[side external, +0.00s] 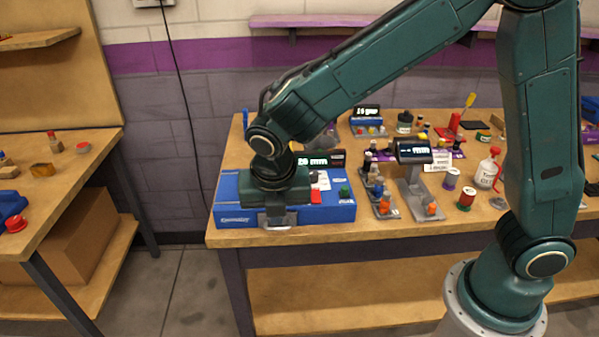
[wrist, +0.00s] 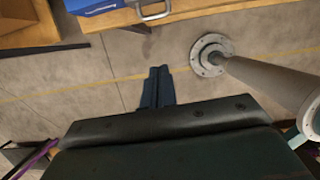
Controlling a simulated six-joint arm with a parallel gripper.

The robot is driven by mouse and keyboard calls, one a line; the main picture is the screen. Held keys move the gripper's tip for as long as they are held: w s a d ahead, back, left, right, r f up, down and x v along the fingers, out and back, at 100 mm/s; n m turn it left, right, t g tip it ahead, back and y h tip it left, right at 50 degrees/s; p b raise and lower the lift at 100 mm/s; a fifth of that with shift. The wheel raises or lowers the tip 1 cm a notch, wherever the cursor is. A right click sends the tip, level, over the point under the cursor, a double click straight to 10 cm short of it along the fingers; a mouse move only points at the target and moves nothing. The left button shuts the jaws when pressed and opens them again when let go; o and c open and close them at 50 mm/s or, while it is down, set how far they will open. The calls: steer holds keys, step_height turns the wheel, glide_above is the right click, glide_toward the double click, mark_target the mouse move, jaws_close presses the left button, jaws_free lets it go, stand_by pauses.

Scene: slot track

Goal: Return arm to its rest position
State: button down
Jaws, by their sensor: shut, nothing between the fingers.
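My gripper (wrist: 158,72) is shut and empty in the wrist view, its dark fingers close together over the grey floor. In the side external view my gripper (side external: 277,212) overlaps the front of the blue box (side external: 228,214) at the table's left end and hides part of it; its fingertips are hard to make out there. In the wrist view, a corner of the blue box (wrist: 92,4) and a metal handle (wrist: 153,14) show beyond the fingertips, apart from them.
The wooden table (side external: 400,235) carries a small display stand (side external: 413,152), a white bottle (side external: 487,168), spools and several small items right of my gripper. A second bench (side external: 80,175) stands at the left. Floor is clear between them (side external: 180,285).

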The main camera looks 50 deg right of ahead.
steer(key=shift+r, duration=0.1)
steer(key=s+d+r+m+t+y, duration=0.1)
steer(key=s+d+r+m+y, duration=0.1)
steer(key=s+d+r+m, duration=0.75)
steer(key=s+d+r+m+t, duration=0.1)
steer(key=s+d+r+m, duration=0.1)
steer(key=s+m, duration=0.3)
steer(key=s+d+r+m+t, duration=0.1)
steer(key=s+d+m, duration=0.3)
steer(key=m, duration=0.9)
steer(key=shift+v, duration=0.9)
steer(key=shift+s+f, duration=0.1)
steer(key=shift+s, duration=0.1)
